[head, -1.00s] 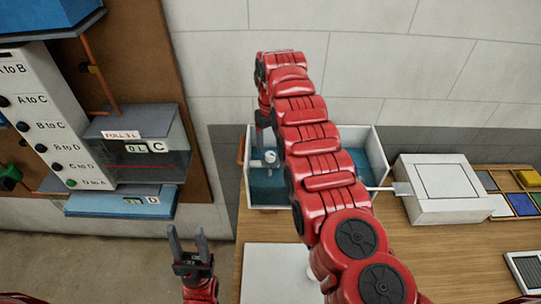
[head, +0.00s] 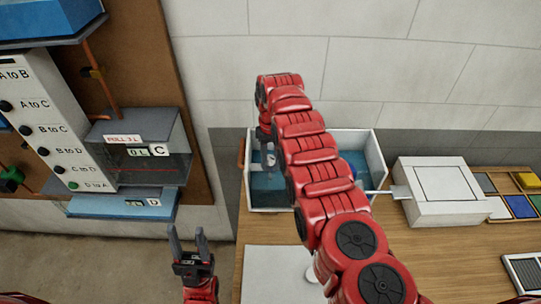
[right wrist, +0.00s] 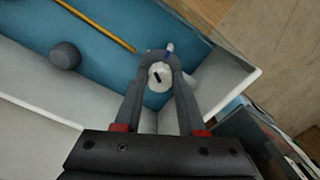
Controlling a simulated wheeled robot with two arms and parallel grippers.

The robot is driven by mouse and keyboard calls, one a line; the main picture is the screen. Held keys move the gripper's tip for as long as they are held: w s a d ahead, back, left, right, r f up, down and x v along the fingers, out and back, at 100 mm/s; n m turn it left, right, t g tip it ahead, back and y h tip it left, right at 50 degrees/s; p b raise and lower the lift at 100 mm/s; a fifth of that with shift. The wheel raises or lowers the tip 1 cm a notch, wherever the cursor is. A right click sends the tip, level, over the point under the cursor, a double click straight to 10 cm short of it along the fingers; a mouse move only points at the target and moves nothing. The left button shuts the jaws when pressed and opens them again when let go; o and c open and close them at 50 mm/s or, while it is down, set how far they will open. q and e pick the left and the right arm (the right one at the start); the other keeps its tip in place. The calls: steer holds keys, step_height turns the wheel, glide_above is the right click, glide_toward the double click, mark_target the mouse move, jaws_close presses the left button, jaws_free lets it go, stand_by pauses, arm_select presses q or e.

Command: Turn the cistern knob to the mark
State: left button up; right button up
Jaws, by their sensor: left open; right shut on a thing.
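The cistern (head: 378,155) is a white open-topped box with blue inside, on the wooden bench. The knob (right wrist: 154,83) is small, round and white with a short dark line, low in the cistern near its wall in the right wrist view. My right gripper (right wrist: 160,62) is shut on the knob, with its grey fingers on either side of it. In the head view my right gripper (head: 267,140) reaches down into the cistern's left part. A small blue-and-white spot shows by the fingertips; I cannot tell whether it is the mark. My left gripper (head: 187,240) is open and empty, left of the bench.
A grey round thing (right wrist: 65,56) and a yellow rod (right wrist: 100,25) are inside the cistern. A white box (head: 440,190) stands to its right, joined by a thin rod. A panel with labelled buttons (head: 55,130) and tanks is on the left wall. A white sheet (head: 272,270) lies in front.

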jaws_close()
steer(key=shift+f, duration=0.1)
steer(key=shift+f+m+b, duration=0.15)
steer(key=shift+m+b, duration=0.85)
steer(key=shift+b, duration=0.1)
steer(key=m+b, duration=0.4)
steer(key=b, duration=0.1)
steer(key=shift+f+b, duration=0.1)
steer(key=shift+b, duration=0.2)
steer(key=shift+r+m+b, duration=0.15)
steer(key=shift+m+b, duration=0.55)
steer(key=shift+m, duration=0.1)
steer(key=shift+r+m+b, duration=0.15)
steer(key=shift+m+b, duration=0.55)
steer(key=shift+m, duration=0.1)
steer(key=o, duration=1)
jaws_free()
